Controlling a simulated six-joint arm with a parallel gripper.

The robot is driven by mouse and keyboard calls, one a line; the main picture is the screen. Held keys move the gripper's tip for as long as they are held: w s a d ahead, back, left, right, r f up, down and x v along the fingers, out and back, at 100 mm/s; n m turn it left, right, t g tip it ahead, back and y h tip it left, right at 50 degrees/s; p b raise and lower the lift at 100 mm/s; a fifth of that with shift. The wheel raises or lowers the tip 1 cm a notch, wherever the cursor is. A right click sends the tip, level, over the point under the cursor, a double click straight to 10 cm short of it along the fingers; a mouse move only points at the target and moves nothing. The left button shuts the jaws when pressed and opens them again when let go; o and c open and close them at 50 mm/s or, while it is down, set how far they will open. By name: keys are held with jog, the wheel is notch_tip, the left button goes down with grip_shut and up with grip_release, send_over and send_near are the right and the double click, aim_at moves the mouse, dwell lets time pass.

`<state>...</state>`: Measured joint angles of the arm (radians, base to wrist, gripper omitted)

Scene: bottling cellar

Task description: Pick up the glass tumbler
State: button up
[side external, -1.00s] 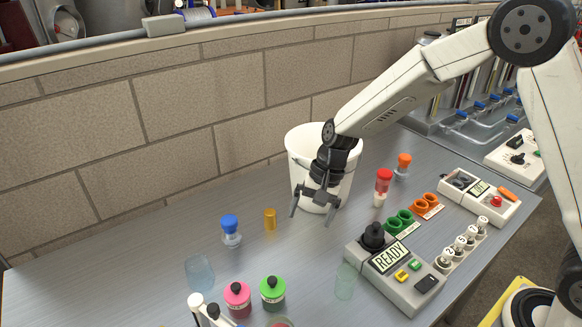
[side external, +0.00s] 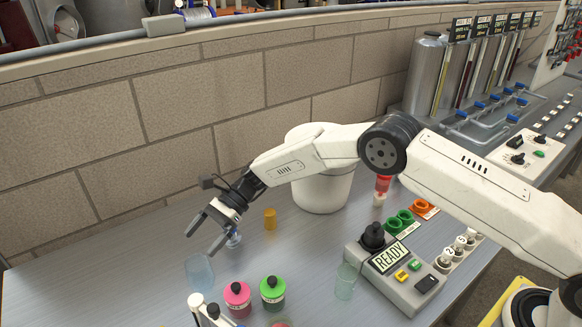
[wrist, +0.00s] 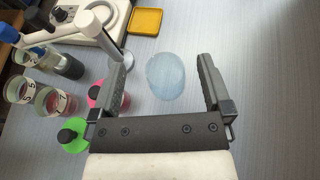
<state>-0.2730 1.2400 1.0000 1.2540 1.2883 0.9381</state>
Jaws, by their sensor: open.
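A pale blue, see-through glass tumbler (side external: 199,271) stands on the grey bench at the front left, beside the pink-capped jar. In the wrist view the tumbler (wrist: 165,76) shows between my fingers and ahead of them, with its rim towards the camera. My gripper (side external: 202,241) is open and empty, above the bench and higher than the tumbler, apart from it. The two fingers also show in the wrist view (wrist: 161,68), one on each side of the tumbler. A second, greenish clear glass (side external: 345,281) stands near the READY console.
A pink jar (side external: 237,298) and a green jar (side external: 272,292) stand right of the tumbler. An orange cylinder (side external: 270,219) and a white bucket (side external: 322,190) are behind. A glass stopper (side external: 234,240) is partly hidden by my gripper. Bench left of the tumbler is clear.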

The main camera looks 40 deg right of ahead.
aim_at(207, 259)
jog(key=shift+a, duration=0.25)
jog(key=shift+f, duration=0.1)
jog(key=shift+f, duration=1.7)
jog(key=shift+f, duration=0.1)
notch_tip(207, 259, down, 2)
jog(key=shift+s+a+f, duration=0.2)
jog(key=shift+a+f, duration=0.55)
jog(key=shift+f, duration=0.2)
jog(key=shift+s+a+f, duration=0.1)
jog(key=shift+a+f, duration=0.15)
jog(key=shift+a, duration=0.35)
